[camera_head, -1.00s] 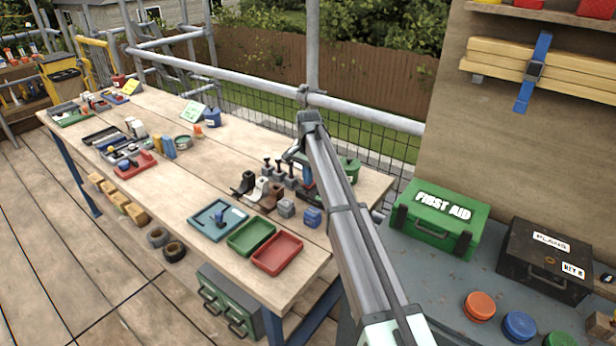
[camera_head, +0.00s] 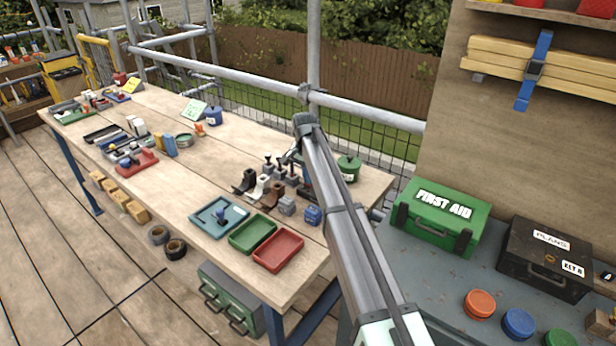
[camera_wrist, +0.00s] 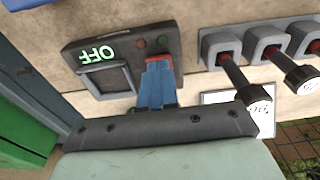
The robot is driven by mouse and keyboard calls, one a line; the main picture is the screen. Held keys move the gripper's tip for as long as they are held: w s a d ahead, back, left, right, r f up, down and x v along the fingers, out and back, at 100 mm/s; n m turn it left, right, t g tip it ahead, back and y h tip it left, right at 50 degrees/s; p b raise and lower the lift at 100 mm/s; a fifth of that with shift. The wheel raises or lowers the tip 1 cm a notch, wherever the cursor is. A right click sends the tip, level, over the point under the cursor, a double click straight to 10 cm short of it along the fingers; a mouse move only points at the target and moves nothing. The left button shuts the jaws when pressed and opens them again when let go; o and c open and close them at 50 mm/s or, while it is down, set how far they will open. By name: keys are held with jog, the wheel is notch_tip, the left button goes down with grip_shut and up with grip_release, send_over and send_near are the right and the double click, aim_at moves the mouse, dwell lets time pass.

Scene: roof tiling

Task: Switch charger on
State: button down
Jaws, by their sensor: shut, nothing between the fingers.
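The charger (camera_wrist: 80,55) is a dark box on the wooden bench, large in the wrist view. It shows a green OFF, upside down there, above a grey framed flap or switch plate (camera_wrist: 104,80). A small red and a small green dot sit beside the word. In the head view my arm hides the fingertips and most of the charger.
Several black-knobbed holders (camera_wrist: 235,75) stand close right of the charger in the wrist view. In the head view, a blue-grey tray (camera_head: 219,204), a green tray (camera_head: 253,228) and a red tray (camera_head: 278,250) lie in front; a green pot (camera_head: 348,168) stands behind the arm.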

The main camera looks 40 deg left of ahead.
jog(key=shift+w+d+f, duration=0.15)
jog(key=shift+w+f, duration=0.1)
jog(key=shift+w, duration=0.6)
jog(key=shift+r, duration=0.5)
notch_tip(320, 180, up, 14)
jog(key=s, duration=0.2)
jog(key=shift+f, duration=0.25)
jog(key=shift+s, duration=0.1)
